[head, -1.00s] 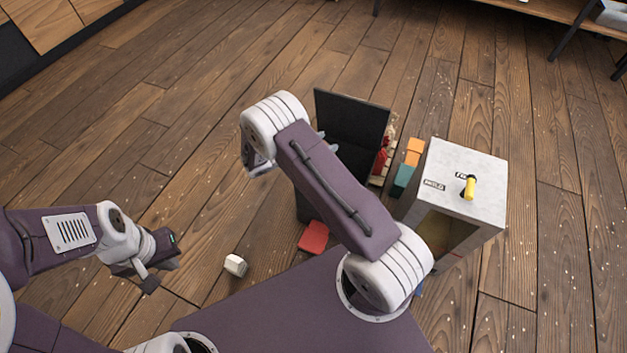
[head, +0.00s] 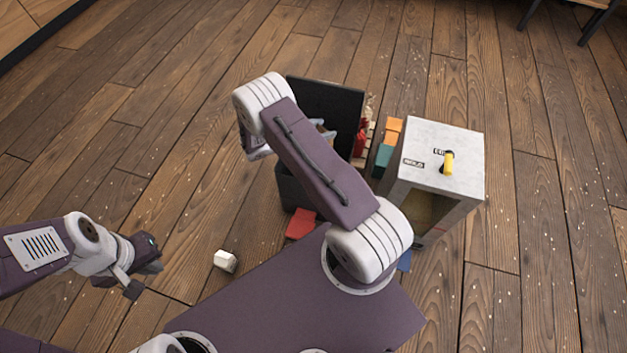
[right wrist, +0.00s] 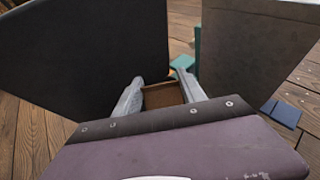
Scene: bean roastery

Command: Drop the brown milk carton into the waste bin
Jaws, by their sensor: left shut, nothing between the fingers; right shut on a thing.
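The waste bin (head: 283,186) is a dark box with its black lid (head: 335,103) standing open; my right forearm covers much of it in the head view. A dark panel, likely the lid, fills the left of the right wrist view (right wrist: 90,50). My right gripper (right wrist: 165,86) is shut on the brown milk carton (right wrist: 163,98), which shows between the two grey fingers. In the head view only bits of that gripper show, in front of the lid. I cannot tell how far the carton is over the opening. My left gripper (head: 150,268) is shut and empty, above the floor at left.
A pale grey cabinet (head: 462,150) with a yellow knob stands right of the bin. Teal (head: 382,160) and orange (head: 393,130) blocks lie between them. A red block (head: 300,223) and a small white item (head: 225,261) are on the floor near my base. Floor at left is clear.

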